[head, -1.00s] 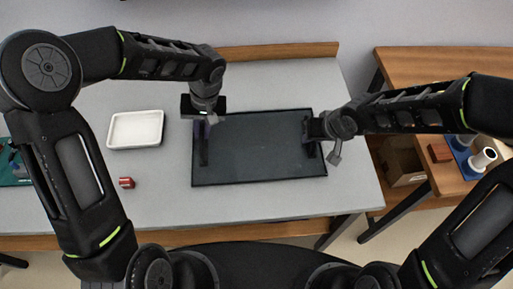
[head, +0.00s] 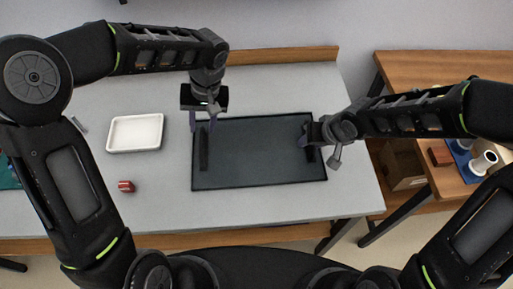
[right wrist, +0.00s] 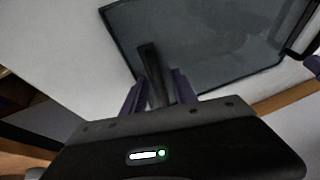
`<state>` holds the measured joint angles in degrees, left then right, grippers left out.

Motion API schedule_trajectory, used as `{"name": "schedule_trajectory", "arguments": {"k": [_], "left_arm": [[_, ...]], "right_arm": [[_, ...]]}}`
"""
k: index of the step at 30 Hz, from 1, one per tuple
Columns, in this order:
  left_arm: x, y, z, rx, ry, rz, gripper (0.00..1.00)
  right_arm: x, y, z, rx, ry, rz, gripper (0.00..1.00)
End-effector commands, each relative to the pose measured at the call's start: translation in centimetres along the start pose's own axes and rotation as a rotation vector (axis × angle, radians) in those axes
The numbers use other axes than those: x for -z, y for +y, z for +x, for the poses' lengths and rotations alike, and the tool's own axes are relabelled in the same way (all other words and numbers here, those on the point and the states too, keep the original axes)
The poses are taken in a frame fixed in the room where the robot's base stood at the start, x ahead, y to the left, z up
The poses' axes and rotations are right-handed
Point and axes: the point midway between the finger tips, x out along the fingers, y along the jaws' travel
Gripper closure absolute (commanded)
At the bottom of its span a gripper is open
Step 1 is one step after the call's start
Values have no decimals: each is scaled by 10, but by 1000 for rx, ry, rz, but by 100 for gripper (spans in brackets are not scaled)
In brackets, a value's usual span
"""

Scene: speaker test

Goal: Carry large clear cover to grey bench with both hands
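The large clear cover (head: 260,160) looks like a dark, see-through rectangular panel lying flat on the grey bench (head: 90,215). It has a dark bar handle at each short end. My left gripper (head: 204,122) is open at the far end of the left handle (head: 204,152), with its fingers spread apart; whether they straddle the bar is unclear. My right gripper (head: 306,133) is at the right handle (head: 312,153). In the right wrist view, the fingers of this gripper (right wrist: 158,95) are apart on either side of the handle bar (right wrist: 152,62).
A white tray (head: 135,134) and a small red can (head: 126,186) stand on the bench left of the cover. A wooden table (head: 430,65) with a blue holder of white cylinders (head: 484,160) is at the right. The bench is clear in front of the cover.

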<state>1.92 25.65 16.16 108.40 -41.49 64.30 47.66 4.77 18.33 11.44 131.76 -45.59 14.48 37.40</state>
Motion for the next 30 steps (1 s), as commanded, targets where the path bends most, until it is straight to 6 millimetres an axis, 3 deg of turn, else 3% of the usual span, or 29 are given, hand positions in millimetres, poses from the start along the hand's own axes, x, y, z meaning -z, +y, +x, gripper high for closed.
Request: {"name": "schedule_trajectory", "arguments": {"k": [6,12,25,30], "left_arm": [[0,1,-46,-2,4,0,66],[0,0,-67,-1,0,1,66],[0,0,-70,0,0,1,66],[0,0,-69,0,0,1,66]], "right_arm": [[0,0,0,0,0,0,66],[0,0,0,0,0,0,66],[0,0,-1,0,0,0,66],[1,1,-14,-1,4,5,66]]}}
